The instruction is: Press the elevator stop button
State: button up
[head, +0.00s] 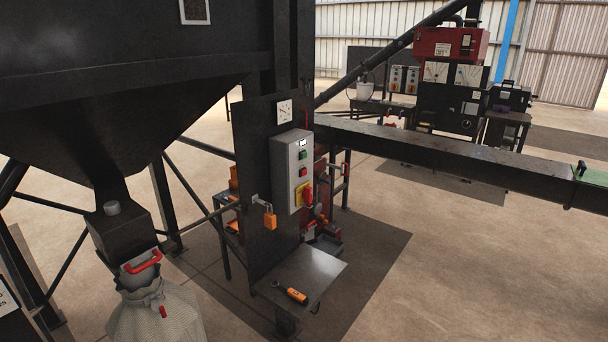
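A grey control box (282,176) is mounted on a dark upright panel (255,170) in the middle of the head view. Its front carries a small light display or label at the top, a green button (303,155), and a red button (303,172) below it. The red button looks like a stop button, but its lettering is too small to read. A yellow plate with a red handle (308,195) sits lower on the box. My gripper is not in view.
An orange padlock (270,220) hangs left of the box. A metal shelf (316,266) with an orange-handled tool (296,295) juts out below. A dark hopper (120,90) and sack (155,312) stand left. A long beam (450,150) runs right. Floor at lower right is clear.

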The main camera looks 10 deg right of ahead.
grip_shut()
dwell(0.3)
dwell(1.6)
